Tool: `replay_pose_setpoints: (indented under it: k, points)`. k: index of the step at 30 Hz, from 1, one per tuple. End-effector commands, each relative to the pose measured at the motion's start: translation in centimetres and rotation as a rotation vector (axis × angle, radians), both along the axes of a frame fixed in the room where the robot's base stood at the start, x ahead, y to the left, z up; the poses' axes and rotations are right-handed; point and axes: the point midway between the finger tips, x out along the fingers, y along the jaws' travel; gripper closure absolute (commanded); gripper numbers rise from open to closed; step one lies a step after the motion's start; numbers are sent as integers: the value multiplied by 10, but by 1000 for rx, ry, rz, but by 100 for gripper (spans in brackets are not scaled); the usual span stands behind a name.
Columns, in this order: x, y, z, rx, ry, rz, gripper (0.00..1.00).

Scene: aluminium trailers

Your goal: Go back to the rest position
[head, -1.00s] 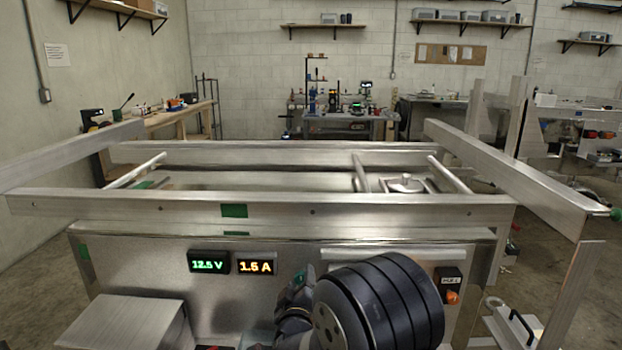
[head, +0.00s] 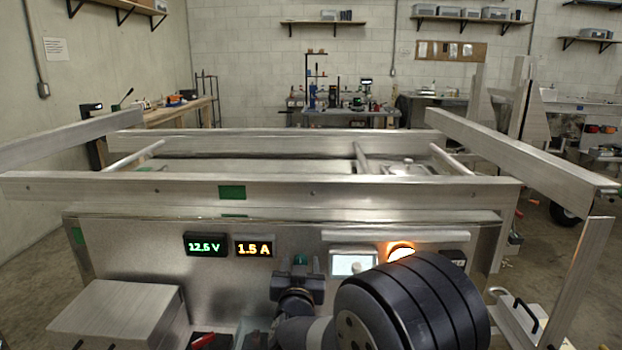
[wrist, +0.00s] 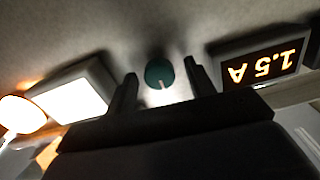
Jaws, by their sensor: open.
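My gripper (head: 298,267) is in front of the trailer's metal front panel (head: 130,235), low in the head view. Its two dark fingers are apart, with nothing held between them. A round green knob (head: 300,260) on the panel shows just beyond the fingertips. In the wrist view the knob (wrist: 160,72) lies between the fingers; I cannot tell whether they touch it. My dark wrist and forearm hide the lower right of the panel.
Green 12.5 V (head: 205,244) and amber 1.5 A (head: 254,249) displays are left of my gripper. A metal box (head: 120,310) juts out lower left. Rails (head: 260,187) cross above.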

Motion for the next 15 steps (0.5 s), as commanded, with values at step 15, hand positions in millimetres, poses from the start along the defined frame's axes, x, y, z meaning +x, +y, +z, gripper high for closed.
replay_pose_setpoints:
  k: [15]
  points:
    - [0,-1,-3,497,-18,0,48]
